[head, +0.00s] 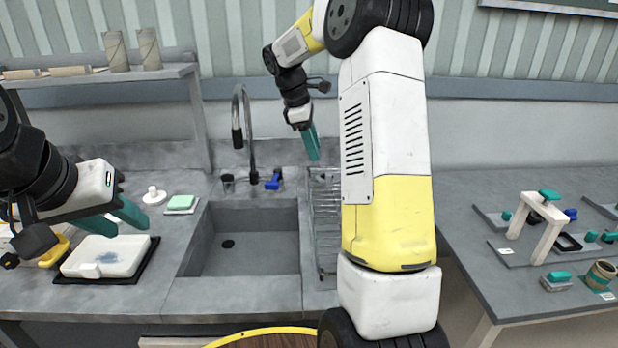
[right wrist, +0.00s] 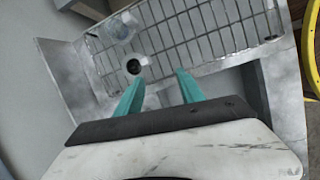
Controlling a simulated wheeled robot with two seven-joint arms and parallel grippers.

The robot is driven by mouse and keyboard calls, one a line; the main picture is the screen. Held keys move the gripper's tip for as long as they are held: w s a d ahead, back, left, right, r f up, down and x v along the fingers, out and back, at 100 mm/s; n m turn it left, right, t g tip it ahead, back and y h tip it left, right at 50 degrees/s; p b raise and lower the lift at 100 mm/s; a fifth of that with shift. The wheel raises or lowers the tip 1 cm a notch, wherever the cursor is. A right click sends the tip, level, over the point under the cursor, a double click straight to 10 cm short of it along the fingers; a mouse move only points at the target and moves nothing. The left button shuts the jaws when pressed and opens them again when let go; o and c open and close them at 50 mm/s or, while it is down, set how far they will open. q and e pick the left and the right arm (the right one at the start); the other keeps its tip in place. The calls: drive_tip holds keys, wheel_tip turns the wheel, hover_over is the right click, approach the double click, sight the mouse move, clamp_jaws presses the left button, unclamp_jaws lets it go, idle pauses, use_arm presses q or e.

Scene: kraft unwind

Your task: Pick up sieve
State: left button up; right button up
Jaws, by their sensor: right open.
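I cannot pick out the sieve with certainty. In the right wrist view, a pale, see-through round thing (right wrist: 119,29) and a small dark-rimmed round thing (right wrist: 133,66) lie at the wire drying rack (right wrist: 190,28); I cannot tell whether either is the sieve or part of it. My right gripper (right wrist: 160,82) is open and empty, its teal fingers pointing toward the rack. In the head view the right gripper (head: 312,143) hangs above the back of the rack (head: 327,215).
The grey sink (head: 245,240) lies left of the rack, with a tap (head: 243,120) behind it. A green sponge (head: 181,203) and a white knobbed piece (head: 154,195) sit left of the sink. A side table (head: 500,275) at right holds small parts. My right arm hides part of the rack.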

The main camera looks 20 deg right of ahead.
drive_tip(key=n+g, duration=0.1)
drive_tip(key=n, duration=0.1)
approach(329, 173)
wheel_tip(329, 173, down, 2)
drive_tip(key=shift+h, duration=0.4)
drive_tip(key=x, duration=0.8)
drive_tip(key=shift+s+f, duration=0.15)
clamp_jaws()
